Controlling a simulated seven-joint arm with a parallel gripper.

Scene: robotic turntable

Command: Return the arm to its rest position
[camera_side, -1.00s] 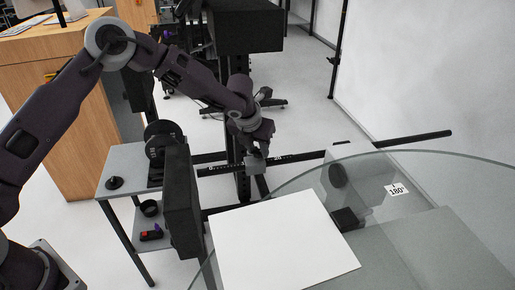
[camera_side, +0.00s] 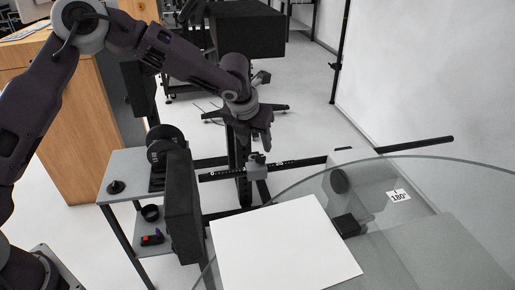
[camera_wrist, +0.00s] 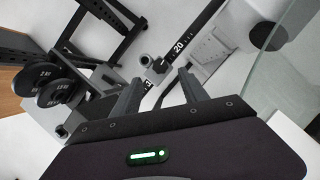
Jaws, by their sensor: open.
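My gripper (camera_side: 262,149) is in the middle of the side view, pointing down, at the end of my dark arm. It is above or close to the grey clamp (camera_side: 257,161) on the black scale rail (camera_side: 225,172); the exact gap is hard to tell there. In the wrist view my gripper's two fingers (camera_wrist: 160,95) stand apart with nothing between them. The rail (camera_wrist: 178,45) and the clamp (camera_wrist: 150,68) lie beyond the fingertips in that view.
The glass turntable (camera_side: 440,163) with a white sheet (camera_side: 285,245) is at the lower right. A black upright panel (camera_side: 182,205) and a grey side table (camera_side: 128,163) with black weights (camera_side: 165,145) stand left of the rail.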

